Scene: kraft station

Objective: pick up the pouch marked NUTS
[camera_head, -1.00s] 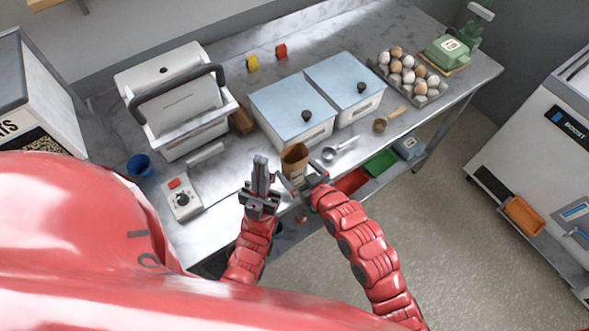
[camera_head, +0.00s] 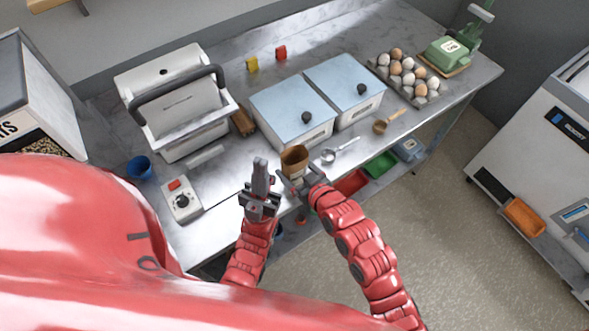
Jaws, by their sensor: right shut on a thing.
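A small open-topped brown kraft pouch (camera_head: 294,160) stands near the front edge of the bench, in front of the left lidded box. Any marking on it is too small to read. My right gripper (camera_head: 291,183) is shut on the lower part of the pouch, which is partly hidden by the fingers. My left gripper (camera_head: 261,178) is to the left of the pouch and points up the picture. Its fingers look close together, and I see nothing between them.
Two lidded boxes (camera_head: 290,108) stand behind the pouch. Measuring scoops (camera_head: 329,156) lie to its right. A white control box (camera_head: 181,200), a blue cup (camera_head: 140,167) and a press-like machine (camera_head: 180,105) are at the left. An egg tray (camera_head: 433,94) is at the back right.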

